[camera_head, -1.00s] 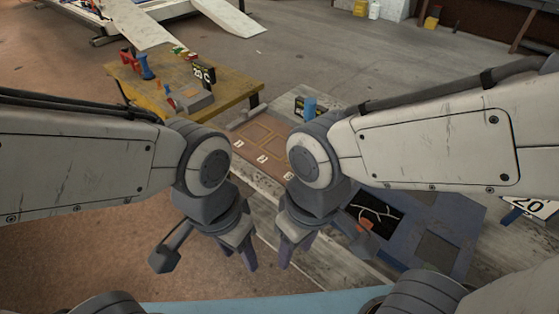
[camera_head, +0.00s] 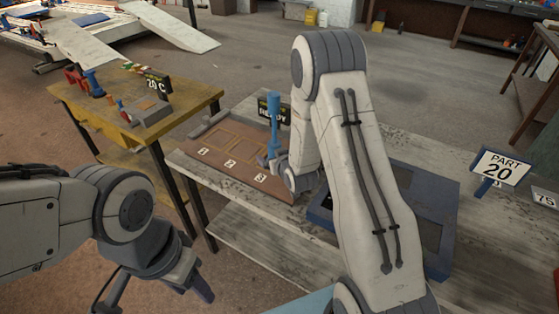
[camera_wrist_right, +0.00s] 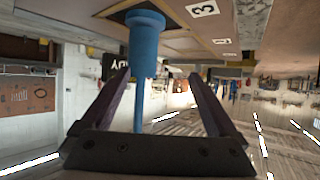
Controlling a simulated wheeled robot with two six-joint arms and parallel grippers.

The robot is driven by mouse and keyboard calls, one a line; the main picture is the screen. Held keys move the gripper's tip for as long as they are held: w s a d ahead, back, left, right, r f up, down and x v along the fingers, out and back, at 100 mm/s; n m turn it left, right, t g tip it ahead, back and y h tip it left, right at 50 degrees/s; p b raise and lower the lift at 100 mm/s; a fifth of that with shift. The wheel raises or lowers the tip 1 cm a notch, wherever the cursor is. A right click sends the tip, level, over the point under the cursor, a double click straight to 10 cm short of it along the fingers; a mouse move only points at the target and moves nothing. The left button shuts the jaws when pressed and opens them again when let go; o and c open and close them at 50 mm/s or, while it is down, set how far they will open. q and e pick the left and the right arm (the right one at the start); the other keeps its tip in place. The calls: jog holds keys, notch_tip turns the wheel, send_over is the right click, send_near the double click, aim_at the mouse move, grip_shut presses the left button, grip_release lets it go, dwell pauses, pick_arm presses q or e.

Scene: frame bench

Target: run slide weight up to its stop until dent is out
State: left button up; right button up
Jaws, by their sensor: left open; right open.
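The blue slide tool (camera_head: 273,112) stands upright on the brown panel (camera_head: 224,150) on the bench. In the right wrist view, its thick blue weight (camera_wrist_right: 146,48) is near the panel at the top of the picture, and a thin blue rod (camera_wrist_right: 139,104) runs on from it. My right gripper (camera_head: 270,161) is open close to the tool. In its wrist view the tool lines up between the spread fingers; I cannot tell whether they touch it. My left gripper (camera_head: 197,284) is open and empty, low at the left. I cannot make out a dent.
A dark READY sign (camera_head: 275,116) stands behind the tool. The panel has number tags 1, 2 and 3. A blue tray (camera_head: 436,220) lies partly behind my right arm. A PART 20 sign (camera_head: 499,166) stands at the right. A yellow table (camera_head: 92,125) stands at the left.

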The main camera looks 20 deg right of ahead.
jog(key=shift+w+d+f+t, duration=0.2)
jog(key=shift+d+f, duration=0.15)
jog(key=shift+d, duration=0.25)
jog(key=shift+w+d+f+t, duration=0.1)
jog(key=shift+d+f+t, duration=0.15)
jog(key=shift+d, duration=0.35)
jog(key=shift+w+d+f+m+h, duration=0.2)
jog(key=shift+m+h, duration=0.1)
jog(key=shift+h, duration=0.1)
jog(key=p+x, duration=0.2)
jog(key=x, duration=0.7)
jog(key=shift+w+a+f, duration=0.15)
jog(key=shift+w, duration=0.25)
